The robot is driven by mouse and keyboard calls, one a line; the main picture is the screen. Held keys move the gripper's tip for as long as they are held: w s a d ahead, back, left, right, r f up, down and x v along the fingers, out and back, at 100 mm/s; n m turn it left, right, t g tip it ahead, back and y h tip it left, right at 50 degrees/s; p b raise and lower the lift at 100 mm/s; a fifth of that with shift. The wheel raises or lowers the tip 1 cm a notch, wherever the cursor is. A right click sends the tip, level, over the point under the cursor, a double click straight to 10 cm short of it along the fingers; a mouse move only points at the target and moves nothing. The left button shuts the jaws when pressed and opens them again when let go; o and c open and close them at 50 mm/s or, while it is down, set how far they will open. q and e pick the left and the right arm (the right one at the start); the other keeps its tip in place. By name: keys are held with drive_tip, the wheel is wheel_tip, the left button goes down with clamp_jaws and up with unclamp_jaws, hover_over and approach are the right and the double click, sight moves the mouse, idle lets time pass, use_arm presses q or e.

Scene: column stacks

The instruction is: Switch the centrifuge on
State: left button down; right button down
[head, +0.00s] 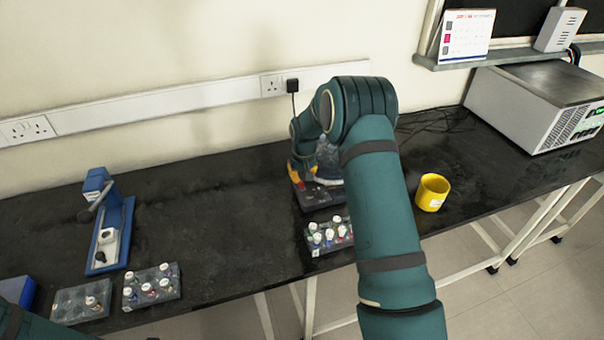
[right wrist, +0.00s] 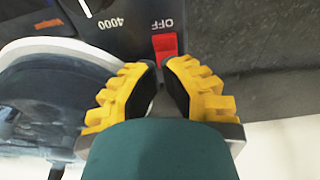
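The centrifuge (head: 312,199) stands on the black bench, mostly hidden behind my right arm in the head view. In the right wrist view its dark panel (right wrist: 125,40) carries the labels "4000" and "OFF", and a clear round lid (right wrist: 45,100) lies to the left. A red switch (right wrist: 164,46) sits just below the "OFF" label. My right gripper (right wrist: 160,65) has its yellow fingertips close together at the lower end of this switch; I cannot tell whether they touch it. It also shows at the centrifuge in the head view (head: 299,172). My left gripper is out of view.
A rack of capped tubes (head: 330,235) stands close in front of the centrifuge, and a yellow cup (head: 432,192) to the right. More racks (head: 152,287) and a blue device (head: 108,235) stand at left. A large metal box (head: 530,105) is at far right. The left-middle bench is clear.

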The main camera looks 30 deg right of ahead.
drive_tip(key=shift+f+g, duration=0.15)
drive_tip(key=shift+g, duration=0.15)
drive_tip(key=shift+f, duration=0.1)
drive_tip(key=shift+s+a+r+p, duration=0.1)
drive_tip(key=shift+s+r+p, duration=0.25)
drive_tip(key=shift+s, duration=0.4)
drive_tip(key=shift+r, duration=0.1)
